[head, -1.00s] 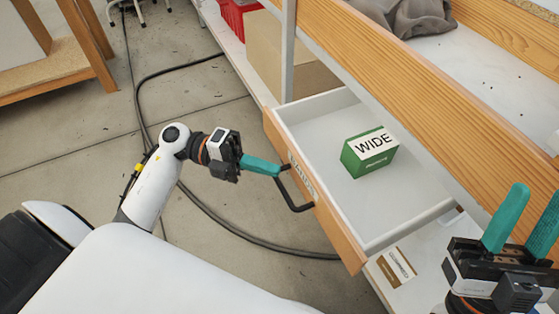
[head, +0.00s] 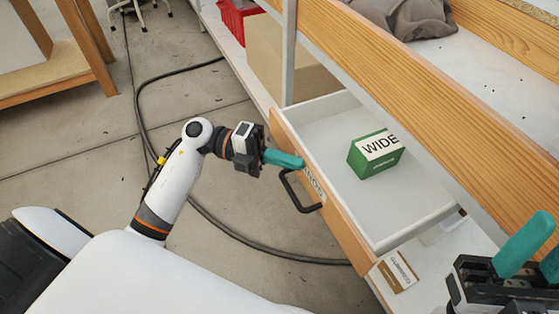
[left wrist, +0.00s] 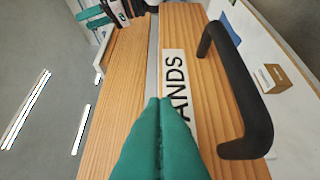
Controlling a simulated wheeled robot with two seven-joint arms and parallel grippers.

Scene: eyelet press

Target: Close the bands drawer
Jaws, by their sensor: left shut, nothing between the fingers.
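The bands drawer (head: 424,217) stands partly open. Its wooden front (head: 345,228) carries a white label, partly covered by my fingers, and a black bar handle (head: 295,199). In the left wrist view the label (left wrist: 174,68) reads "ANDS", with the handle (left wrist: 243,95) to its right. My left gripper (head: 300,161) is shut and empty. Its teal fingertips are at the drawer front by the label, seemingly touching it, beside the handle and not around it. My right gripper (head: 538,258) is open and empty at the lower right, cut off by the frame edge.
A green "WIDE" box (head: 375,158) lies inside the drawer, partly hidden by the wooden bench rail (head: 440,95). A cardboard carton (head: 275,62) and a red crate (head: 236,20) sit on the lower shelf behind. A cable crosses the floor.

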